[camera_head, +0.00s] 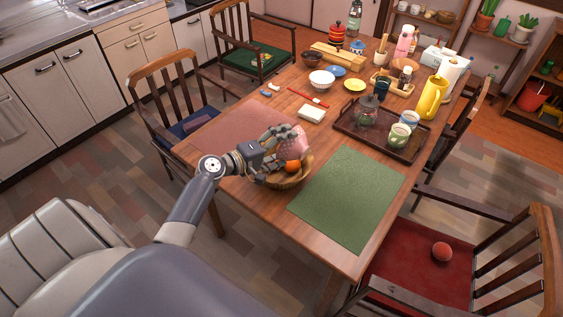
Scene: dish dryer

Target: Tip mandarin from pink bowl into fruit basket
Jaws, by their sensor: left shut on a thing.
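My left gripper (283,137) is shut on the pink bowl (296,147) and holds it steeply tilted above the fruit basket. The fruit basket (291,183) is brown and round and stands on the table between the two placemats. The orange mandarin (292,167) shows just below the bowl, within the outline of the basket. I cannot tell if it still touches the bowl. My gripper and the bowl hide part of the basket's inside. My right gripper is not in view.
A green placemat (348,200) lies bare to the right, and a pinkish placemat (235,131) lies behind my arm. A dark tray (352,133) with a teapot and cups stands beyond. A white butter-like box (311,112) and a white bowl (321,79) are farther back.

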